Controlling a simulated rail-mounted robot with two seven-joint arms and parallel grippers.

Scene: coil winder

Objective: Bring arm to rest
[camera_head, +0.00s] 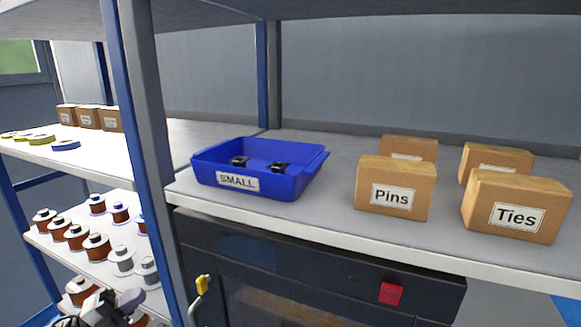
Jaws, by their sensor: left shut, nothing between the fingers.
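My left gripper (128,302) shows at the bottom left edge, in front of the lower shelf with spools. It is shut and empty, and most of it and its arm are cut off by the frame. It overlaps some spools in the picture; I cannot tell whether it touches them. My right gripper is not in view.
A blue SMALL bin (255,186) with black parts stands on the grey shelf (325,205). Boxes marked Pins (394,188) and Ties (516,207) stand right of it. Copper and grey spools (97,246) fill the lower left shelf. A blue-grey post (150,150) stands between. A dark machine with a red button (390,293) sits below.

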